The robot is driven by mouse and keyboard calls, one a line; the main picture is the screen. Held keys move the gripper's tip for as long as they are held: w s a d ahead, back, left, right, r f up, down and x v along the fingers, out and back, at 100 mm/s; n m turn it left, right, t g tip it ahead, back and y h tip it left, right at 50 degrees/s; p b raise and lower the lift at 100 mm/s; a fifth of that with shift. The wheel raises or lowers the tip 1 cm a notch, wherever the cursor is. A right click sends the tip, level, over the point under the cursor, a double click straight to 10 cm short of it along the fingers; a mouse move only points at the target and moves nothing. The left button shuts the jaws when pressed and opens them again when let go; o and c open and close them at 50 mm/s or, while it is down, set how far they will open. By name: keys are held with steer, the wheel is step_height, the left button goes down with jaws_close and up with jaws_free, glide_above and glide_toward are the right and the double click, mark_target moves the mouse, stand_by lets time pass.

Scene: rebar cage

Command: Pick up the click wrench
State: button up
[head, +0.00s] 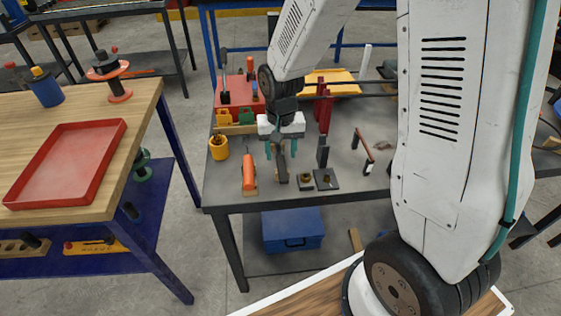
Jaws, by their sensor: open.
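My gripper (281,152) is open above the front part of the grey workbench (225,192), its two teal fingers pointing down. A dark upright tool (281,170) stands between and just below the fingers; it may be the click wrench, but it is too small to be sure. I cannot tell whether the fingers touch it. An orange-handled tool (249,172) stands close by on the left. Two small dark blocks with brass-coloured tops, a left one (305,181) and a right one (326,179), sit to the right.
A yellow cup (218,147) stands at the bench's left edge. A red stand (323,108) and an orange-and-black hammer-like tool (363,147) are further right. A wooden table with a red tray (70,160) is on the left. A blue toolbox (292,229) sits below the bench.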

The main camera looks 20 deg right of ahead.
step_height(320, 180, down, 2)
steer(key=shift+f, duration=0.1)
steer(key=shift+c, duration=0.3)
jaws_close()
